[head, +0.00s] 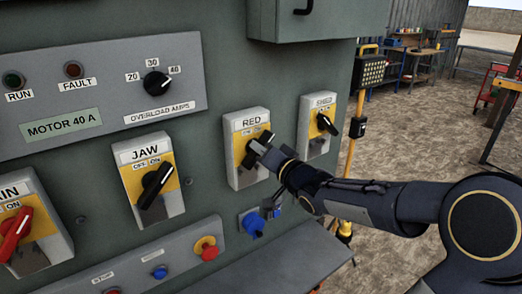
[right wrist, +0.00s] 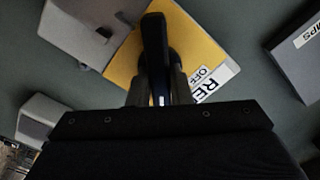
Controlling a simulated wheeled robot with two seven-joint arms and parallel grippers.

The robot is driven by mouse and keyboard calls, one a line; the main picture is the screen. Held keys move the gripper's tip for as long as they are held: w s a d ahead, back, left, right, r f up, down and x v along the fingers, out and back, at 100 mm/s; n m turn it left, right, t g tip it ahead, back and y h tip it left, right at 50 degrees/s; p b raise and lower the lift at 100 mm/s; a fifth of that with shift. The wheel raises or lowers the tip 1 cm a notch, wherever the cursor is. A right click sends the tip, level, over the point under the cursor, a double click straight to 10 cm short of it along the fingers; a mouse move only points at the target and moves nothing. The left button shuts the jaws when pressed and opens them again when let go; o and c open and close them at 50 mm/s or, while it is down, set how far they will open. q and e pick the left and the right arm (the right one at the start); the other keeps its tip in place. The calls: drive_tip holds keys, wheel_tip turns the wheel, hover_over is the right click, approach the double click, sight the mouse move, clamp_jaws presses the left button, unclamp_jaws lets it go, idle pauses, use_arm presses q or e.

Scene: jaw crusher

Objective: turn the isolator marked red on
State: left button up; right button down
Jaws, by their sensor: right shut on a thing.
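The isolator marked RED (head: 247,178) is a pale grey box with a yellow plate and a black rotary handle, on the green panel right of centre in the head view. My right gripper (head: 262,152) is at this handle, and its fingers hide part of it. In the right wrist view the black handle (right wrist: 154,50) stands between the two fingers of my right gripper (right wrist: 158,92), which are shut on it. The yellow plate (right wrist: 190,45) and an OFF label show behind it. The handle's exact angle is hard to read. My left gripper is not in view.
The SHED isolator (head: 318,125) is close on the right. The JAW isolator (head: 152,180) and a red-handled isolator (head: 25,225) are on the left. A blue plug (head: 252,224) and push buttons, one red (head: 207,248), sit below. A grey box (head: 310,18) juts out above.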

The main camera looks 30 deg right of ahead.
drive_tip(key=c, duration=1.3)
unclamp_jaws()
drive_tip(key=s, duration=0.5)
drive_tip(key=s+b, duration=0.1)
drive_tip(key=s, duration=0.1)
drive_tip(key=shift+s+d, duration=0.3)
drive_tip(key=shift+s, duration=0.1)
